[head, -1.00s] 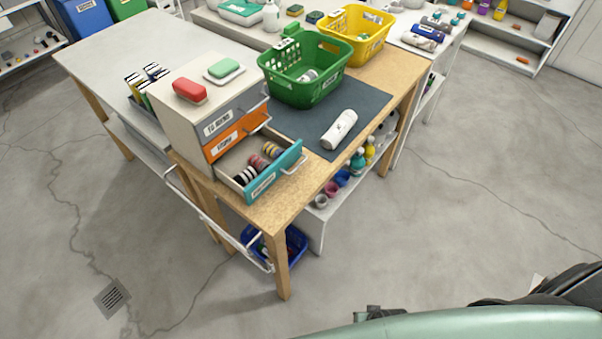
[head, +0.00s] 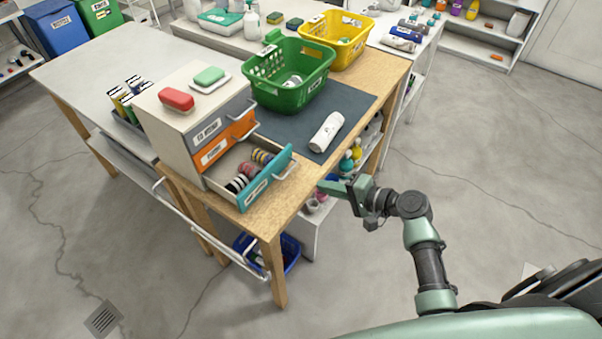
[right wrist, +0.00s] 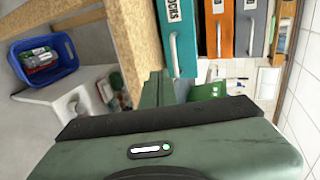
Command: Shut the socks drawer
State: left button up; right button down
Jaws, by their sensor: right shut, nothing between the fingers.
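The socks drawer (head: 268,178) is the lowest drawer of a small white cabinet (head: 165,130) on the wooden table. It has a teal front and a pale bar handle, and it stands pulled out with rolled striped socks (head: 245,172) inside. In the right wrist view its teal front (right wrist: 175,45) reads "SOCKS". My right gripper (head: 322,187) is shut and empty. It is to the right of the drawer front, near the table's edge, apart from the handle. My green fingers also show in the right wrist view (right wrist: 158,88). My left gripper is not in view.
Above the socks drawer are an orange drawer (head: 224,140) and a grey drawer (head: 207,130). A green basket (head: 290,90) and a white rolled cloth (head: 326,132) lie on a dark mat (head: 350,107). A blue bin (head: 290,252) stands under the table.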

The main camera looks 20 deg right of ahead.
jog(key=p, duration=0.2)
send_near(261, 155)
jog(key=s+d+f, duration=0.3)
jog(key=shift+s+f, duration=0.15)
jog(key=shift+f, duration=0.05)
jog(key=w+a+b, duration=0.1)
jog(key=w+a, duration=0.1)
jog(key=w, duration=0.1)
jog(key=w+a+b, duration=0.2)
jog(key=w+a, duration=0.1)
jog(key=w, duration=0.1)
jog(key=w+a+b, duration=0.2)
jog(key=w+a, duration=0.1)
jog(key=shift+w+a+f, duration=0.15)
jog(key=shift+w+a, duration=0.1)
jog(key=shift+w, duration=0.05)
jog(key=shift+r, duration=0.3)
